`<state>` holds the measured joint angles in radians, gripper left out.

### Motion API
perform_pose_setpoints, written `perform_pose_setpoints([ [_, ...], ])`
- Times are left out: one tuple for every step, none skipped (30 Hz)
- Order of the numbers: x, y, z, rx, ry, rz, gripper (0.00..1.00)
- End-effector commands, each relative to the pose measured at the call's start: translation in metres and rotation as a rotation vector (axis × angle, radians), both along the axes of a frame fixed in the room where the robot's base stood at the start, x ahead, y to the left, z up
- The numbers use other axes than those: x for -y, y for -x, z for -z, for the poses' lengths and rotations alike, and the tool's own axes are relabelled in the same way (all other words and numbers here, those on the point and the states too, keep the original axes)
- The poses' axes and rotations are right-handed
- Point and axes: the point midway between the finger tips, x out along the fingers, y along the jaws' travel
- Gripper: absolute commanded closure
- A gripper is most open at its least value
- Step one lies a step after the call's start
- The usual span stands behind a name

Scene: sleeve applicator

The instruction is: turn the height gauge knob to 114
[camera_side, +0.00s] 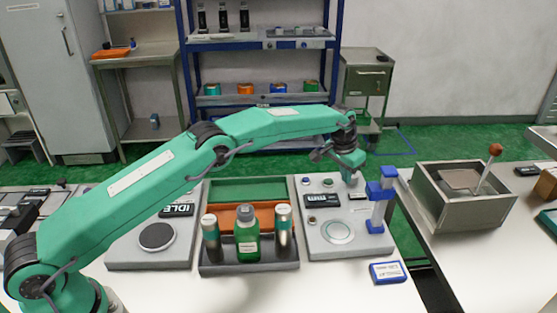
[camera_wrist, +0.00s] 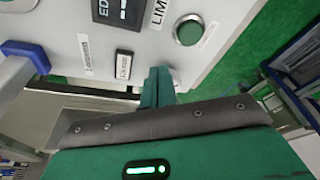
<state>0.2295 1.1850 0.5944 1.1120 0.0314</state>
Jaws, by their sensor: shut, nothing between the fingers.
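The right-hand grey panel (camera_side: 350,246) carries a dark display (camera_side: 321,200), small knobs or buttons (camera_side: 328,182) along its far edge, a round plate (camera_side: 337,232) and a blue upright post (camera_side: 379,205). I cannot tell which part is the height gauge knob, and no reading of 114 is legible. My gripper (camera_side: 352,164) is shut and empty above the panel's far right part. In the wrist view its fingers (camera_wrist: 158,76) lie below a round green part with a metal rim (camera_wrist: 188,31), apart from it in the picture. A dark display is cut off at the top.
A tray (camera_side: 249,268) with two steel bottles and a green bottle (camera_side: 247,238) stands left of the panel. Another panel with a dark disc (camera_side: 157,237) is farther left. A metal box with a lever (camera_side: 464,198) stands across a gap to the right. A blue-edged card (camera_side: 388,272) lies in front.

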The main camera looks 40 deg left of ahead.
Motion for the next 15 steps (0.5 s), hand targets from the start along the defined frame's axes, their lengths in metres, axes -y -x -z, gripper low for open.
perform_pose_setpoints([
  [0.0013, 0.0002, 0.0003, 0.000, 0.000, 0.000, 1.00],
  [0.0019, 0.0002, 0.0004, 0.000, 0.001, 0.000, 1.00],
  [0.0026, 0.0001, 0.0005, -0.001, 0.001, 0.000, 1.00],
  [0.0031, 0.0001, 0.0005, -0.001, 0.001, 0.000, 1.00],
  [0.0036, 0.0001, 0.0004, 0.000, 0.001, 0.000, 1.00],
  [0.0042, 0.0000, 0.0005, 0.000, 0.001, 0.000, 1.00],
  [0.0047, -0.0001, 0.0004, -0.001, 0.002, 0.000, 1.00],
  [0.0051, -0.0003, 0.0002, -0.001, 0.002, 0.000, 1.00],
  [0.0056, -0.0004, 0.0002, 0.000, 0.002, 0.001, 1.00],
  [0.0059, -0.0005, 0.0001, 0.000, 0.002, 0.001, 1.00],
  [0.0063, -0.0006, 0.0000, 0.001, 0.002, 0.001, 1.00],
  [0.0066, -0.0007, 0.0000, 0.001, 0.002, 0.001, 1.00],
  [0.0068, -0.0007, -0.0001, 0.001, 0.002, 0.001, 1.00],
  [0.0071, -0.0008, -0.0002, 0.002, 0.003, 0.001, 1.00],
  [0.0072, -0.0009, -0.0002, 0.002, 0.003, 0.001, 1.00],
])
